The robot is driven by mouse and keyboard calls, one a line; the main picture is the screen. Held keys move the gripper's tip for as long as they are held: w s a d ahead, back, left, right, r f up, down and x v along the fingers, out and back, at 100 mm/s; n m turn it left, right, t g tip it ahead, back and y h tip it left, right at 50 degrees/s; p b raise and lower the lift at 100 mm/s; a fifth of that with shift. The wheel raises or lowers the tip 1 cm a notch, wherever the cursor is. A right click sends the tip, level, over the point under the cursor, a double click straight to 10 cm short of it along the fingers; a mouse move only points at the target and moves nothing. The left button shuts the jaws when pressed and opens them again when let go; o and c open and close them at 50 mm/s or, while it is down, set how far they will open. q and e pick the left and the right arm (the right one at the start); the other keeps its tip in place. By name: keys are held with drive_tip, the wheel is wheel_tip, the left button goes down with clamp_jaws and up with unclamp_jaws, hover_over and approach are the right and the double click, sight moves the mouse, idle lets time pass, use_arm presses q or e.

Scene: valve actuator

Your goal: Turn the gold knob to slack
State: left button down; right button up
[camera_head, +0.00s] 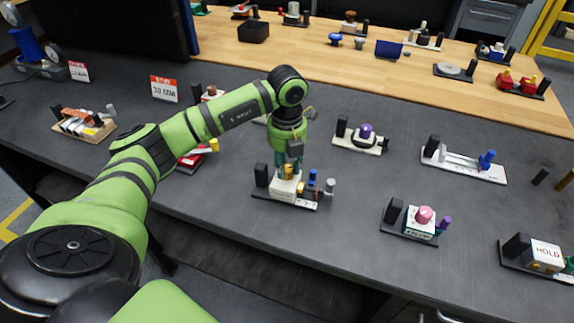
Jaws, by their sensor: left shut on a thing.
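The gold knob (289,171) shows in part on a white block (284,188) mounted on a black base, near the middle of the dark table. My left gripper (288,172) points down over this block, shut on the gold knob, with the fingers around its sides. A black upright block stands at the left of the same base, and a blue-topped post (312,178) and a grey post (330,187) stand at its right. The gripper hides much of the knob, and its setting cannot be read. My right gripper is not in view.
A purple-knob unit (366,132) and a pink-knob unit (424,216) stand to the right. A slider unit (463,163) and a HOLD box (545,255) are farther right. Signs (164,89) stand at the left. Dark table is clear between the units.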

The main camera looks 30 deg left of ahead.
sight(286, 168)
use_arm(q)
drive_tip(key=n, duration=0.6)
drive_tip(key=shift+a+n, duration=0.1)
drive_tip(key=shift+n, duration=0.2)
idle(0.4)
drive_tip(key=c, duration=0.9)
unclamp_jaws()
wheel_tip(286, 168, up, 12)
